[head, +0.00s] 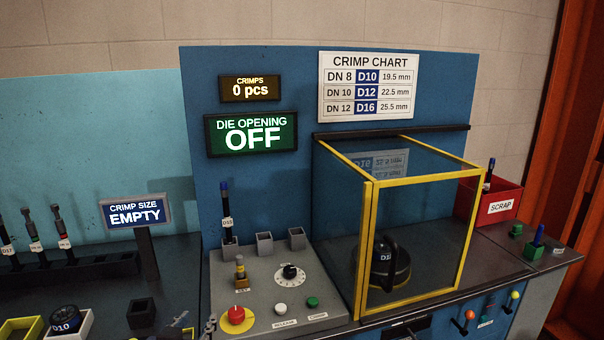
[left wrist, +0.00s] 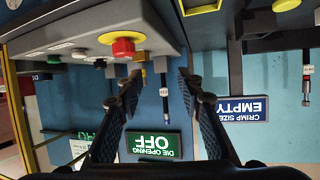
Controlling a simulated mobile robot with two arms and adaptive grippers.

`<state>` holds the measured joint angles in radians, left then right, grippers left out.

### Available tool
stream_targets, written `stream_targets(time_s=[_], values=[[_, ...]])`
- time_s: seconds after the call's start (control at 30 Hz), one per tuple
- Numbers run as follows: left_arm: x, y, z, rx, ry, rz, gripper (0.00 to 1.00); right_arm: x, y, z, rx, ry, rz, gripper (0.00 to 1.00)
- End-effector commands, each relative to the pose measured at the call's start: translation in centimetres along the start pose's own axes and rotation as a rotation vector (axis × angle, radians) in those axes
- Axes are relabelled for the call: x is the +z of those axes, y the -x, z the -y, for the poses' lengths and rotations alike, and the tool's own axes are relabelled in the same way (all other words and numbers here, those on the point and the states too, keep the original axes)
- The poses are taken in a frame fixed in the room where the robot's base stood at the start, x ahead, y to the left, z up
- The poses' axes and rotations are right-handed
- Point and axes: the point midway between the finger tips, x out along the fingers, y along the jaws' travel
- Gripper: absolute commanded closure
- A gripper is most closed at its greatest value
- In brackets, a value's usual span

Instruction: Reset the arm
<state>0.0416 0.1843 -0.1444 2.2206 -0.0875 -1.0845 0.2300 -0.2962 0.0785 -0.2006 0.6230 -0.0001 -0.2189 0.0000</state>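My left gripper (left wrist: 160,78) is open in the left wrist view, its two dark fingers apart with nothing held between them. That view is upside down. Beyond the fingers are the red knob (left wrist: 123,47) and a dark rod with a white tag (left wrist: 163,83). In the head view only small parts at the bottom edge may belong to this gripper. The control panel (head: 262,285) there carries the red knob on yellow (head: 236,315), a black dial (head: 289,273) and a key-like brass piece (head: 240,270). My right gripper is in neither view.
A yellow-framed clear guard (head: 366,240) encloses a black round D12 die (head: 384,264). A red scrap bin (head: 500,203) stands at right. The crimp size sign (head: 135,211) reads EMPTY. A rack (head: 75,266) with several tagged rods and a tray with a D10 die (head: 65,319) are at left.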

Motion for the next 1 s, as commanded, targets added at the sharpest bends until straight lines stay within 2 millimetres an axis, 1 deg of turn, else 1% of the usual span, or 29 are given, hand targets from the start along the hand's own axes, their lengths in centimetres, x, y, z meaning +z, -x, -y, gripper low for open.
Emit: stream_targets(time_s=[0.03, 0.07, 0.1, 0.13, 0.17, 0.2, 0.27, 0.3, 0.4, 0.5, 0.6, 0.67, 0.7, 0.8, 0.87, 0.97, 1.0], values=[[2.9, 0.7, -0.2, 0.005, -0.006, 0.063, 0.66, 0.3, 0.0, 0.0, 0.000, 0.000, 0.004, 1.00], [4.6, 1.3, -0.4, 0.008, -0.011, 0.104, 0.66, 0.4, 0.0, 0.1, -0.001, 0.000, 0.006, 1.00], [7.0, 2.2, -0.5, 0.012, -0.018, 0.162, 0.66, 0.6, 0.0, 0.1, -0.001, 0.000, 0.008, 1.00], [9.1, 3.0, -0.7, 0.016, -0.026, 0.211, 0.66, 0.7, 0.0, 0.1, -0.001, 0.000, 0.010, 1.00], [11.1, 4.0, -0.8, 0.021, -0.033, 0.261, 0.66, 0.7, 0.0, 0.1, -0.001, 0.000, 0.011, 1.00], [13.7, 5.3, -0.9, 0.028, -0.043, 0.330, 0.66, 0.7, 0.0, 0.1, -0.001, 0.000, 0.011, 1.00], [17.1, 7.4, -1.2, 0.041, -0.056, 0.420, 0.66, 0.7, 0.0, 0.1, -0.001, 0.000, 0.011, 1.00], [19.0, 8.8, -1.3, 0.049, -0.065, 0.474, 0.66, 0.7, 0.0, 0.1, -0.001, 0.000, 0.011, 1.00], [23.0, 12.1, -1.6, 0.069, -0.083, 0.593, 0.66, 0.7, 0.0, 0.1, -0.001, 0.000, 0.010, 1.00], [26.1, 15.2, -1.9, 0.090, -0.099, 0.695, 0.66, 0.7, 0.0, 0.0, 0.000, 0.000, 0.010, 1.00], [28.6, 18.3, -2.1, 0.111, -0.112, 0.785, 0.66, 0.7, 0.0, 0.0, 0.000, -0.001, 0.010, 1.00], [29.9, 20.1, -2.2, 0.123, -0.118, 0.836, 0.66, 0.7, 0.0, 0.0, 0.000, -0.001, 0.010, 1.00], [30.7, 21.3, -2.3, 0.132, -0.123, 0.871, 0.66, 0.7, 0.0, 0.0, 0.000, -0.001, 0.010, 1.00], [32.7, 19.4, -2.5, 0.132, -0.126, 0.877, 0.66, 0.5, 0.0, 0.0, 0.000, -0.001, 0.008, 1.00], [33.9, 18.6, -2.6, 0.132, -0.126, 0.882, 0.66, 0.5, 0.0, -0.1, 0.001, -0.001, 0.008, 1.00], [36.3, 17.1, -2.8, 0.134, -0.127, 0.893, 0.66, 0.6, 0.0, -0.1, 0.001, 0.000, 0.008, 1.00], [37.4, 16.6, -2.9, 0.135, -0.128, 0.897, 0.66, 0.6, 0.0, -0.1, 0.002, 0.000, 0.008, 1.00]])
